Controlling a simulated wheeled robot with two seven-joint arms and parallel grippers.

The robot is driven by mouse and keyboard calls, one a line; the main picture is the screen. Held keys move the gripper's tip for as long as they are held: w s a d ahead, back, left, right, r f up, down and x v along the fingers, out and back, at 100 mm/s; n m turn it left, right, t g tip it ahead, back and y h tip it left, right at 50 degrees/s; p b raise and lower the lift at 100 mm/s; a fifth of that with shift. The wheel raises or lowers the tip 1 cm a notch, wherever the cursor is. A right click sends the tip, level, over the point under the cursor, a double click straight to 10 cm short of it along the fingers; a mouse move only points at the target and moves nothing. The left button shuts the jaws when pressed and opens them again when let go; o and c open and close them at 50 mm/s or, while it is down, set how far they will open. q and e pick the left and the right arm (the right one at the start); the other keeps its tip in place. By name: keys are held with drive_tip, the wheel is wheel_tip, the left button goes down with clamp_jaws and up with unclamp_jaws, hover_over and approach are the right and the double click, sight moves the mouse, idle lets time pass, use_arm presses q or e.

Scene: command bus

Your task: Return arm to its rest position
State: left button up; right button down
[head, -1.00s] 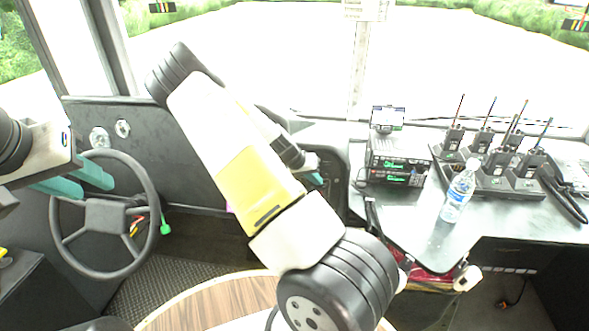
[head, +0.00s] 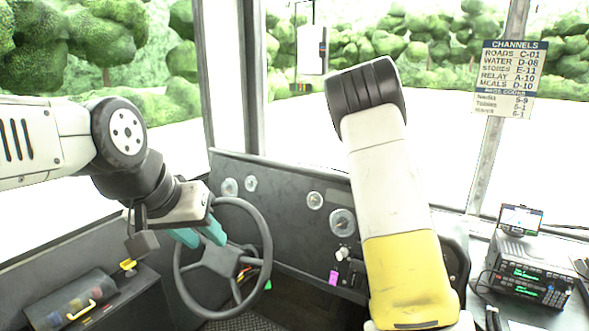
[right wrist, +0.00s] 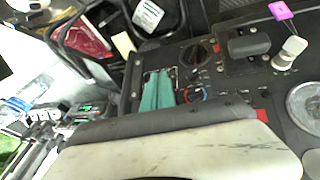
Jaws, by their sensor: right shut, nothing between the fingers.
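My right arm (head: 392,190) rises across the head view, its yellow section low and its black joint on top. Its gripper is hidden there. In the right wrist view my right gripper (right wrist: 157,92) shows two teal fingers close together and empty, in front of a dark control panel (right wrist: 222,82). I cannot tell whether they touch the panel. My left gripper (head: 199,235) is at the left of the head view, its teal fingers apart with nothing seen between them. It is in front of the upper left of the steering wheel (head: 262,232).
The dashboard (head: 290,185) with gauges lies behind the wheel. A radio unit (head: 532,270) with a small screen (head: 521,219) stands at right. A channels sign (head: 508,78) hangs on the window post. A dark case (head: 70,300) is at lower left.

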drive_tip(key=s+a+r+n+t+y, duration=0.1)
drive_tip(key=s+a+r+n+y, duration=0.2)
drive_tip(key=a+r, duration=0.45)
drive_tip(key=s+a+r+t+y, duration=0.1)
drive_tip(key=s+a+r+y, duration=0.2)
drive_tip(key=s+a+r, duration=0.4)
drive_tip(key=s+a+r+n+t, duration=0.1)
drive_tip(key=s+a+r+n, duration=0.1)
drive_tip(key=s+r, duration=0.3)
drive_tip(key=s+a+r+n+t, duration=0.2)
drive_tip(key=s+a+r+n, duration=0.1)
drive_tip(key=s+r, duration=0.3)
drive_tip(key=shift+s+a+r, duration=0.15)
drive_tip(key=shift+s+a, duration=0.1)
drive_tip(key=shift+s, duration=0.7)
